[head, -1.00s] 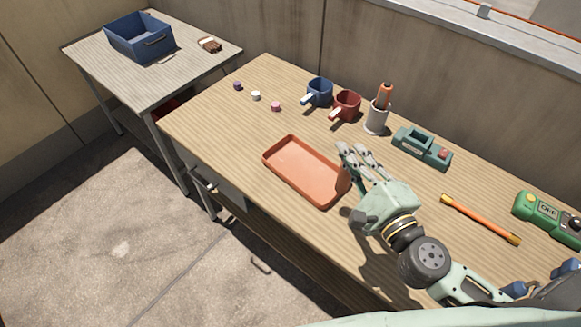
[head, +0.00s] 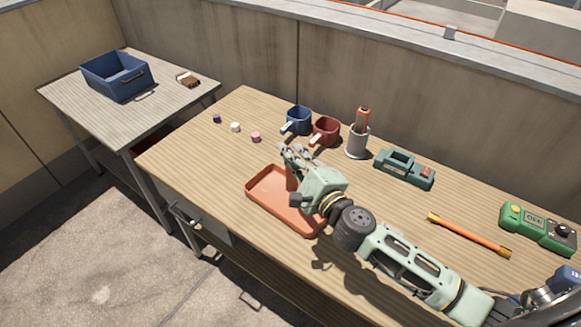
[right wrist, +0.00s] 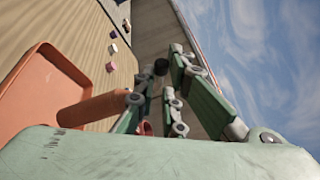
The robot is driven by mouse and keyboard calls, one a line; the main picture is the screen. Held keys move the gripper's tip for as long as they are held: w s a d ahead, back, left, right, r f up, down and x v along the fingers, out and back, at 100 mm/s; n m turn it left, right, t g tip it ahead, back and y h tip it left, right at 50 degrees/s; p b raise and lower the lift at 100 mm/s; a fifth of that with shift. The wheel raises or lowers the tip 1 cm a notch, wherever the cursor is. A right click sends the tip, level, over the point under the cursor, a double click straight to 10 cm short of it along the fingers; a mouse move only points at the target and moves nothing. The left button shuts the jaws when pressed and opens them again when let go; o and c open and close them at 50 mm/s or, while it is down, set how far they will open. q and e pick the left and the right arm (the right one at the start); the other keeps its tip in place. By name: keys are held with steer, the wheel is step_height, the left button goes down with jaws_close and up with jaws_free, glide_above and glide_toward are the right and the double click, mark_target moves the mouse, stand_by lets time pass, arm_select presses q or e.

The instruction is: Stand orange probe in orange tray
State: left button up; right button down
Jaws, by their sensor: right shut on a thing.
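The orange tray (head: 262,203) lies flat on the wooden bench, and part of it is hidden behind my right gripper and arm. My right gripper (head: 297,156) is over the tray, shut on the orange probe (head: 291,180). The probe shows as an orange upright piece below the fingers. In the right wrist view the probe (right wrist: 92,108) is an orange cylinder between the fingers, its end pointing toward the tray (right wrist: 35,90). I cannot tell whether its lower end touches the tray floor. My left gripper is not in view.
Behind the tray stand a blue mug (head: 298,120), a red mug (head: 325,131) and a grey cup (head: 357,143) holding an orange-topped tool (head: 362,118). A teal device (head: 404,170), an orange rod (head: 468,235) and a green meter (head: 538,228) lie to the right. Small pieces (head: 235,127) lie left.

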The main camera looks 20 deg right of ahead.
steer(key=shift+w+f+b, duration=0.1)
steer(key=shift+f+b, duration=0.8)
steer(key=shift+f, duration=1.1)
steer(key=shift+f, duration=0.25)
steer(key=c, duration=1.8)
jaws_free()
steer(key=shift+c, duration=0.2)
steer(key=shift+r, duration=0.1)
steer(key=b+v, duration=0.2)
steer(key=v, duration=1)
steer(key=shift+r, duration=0.2)
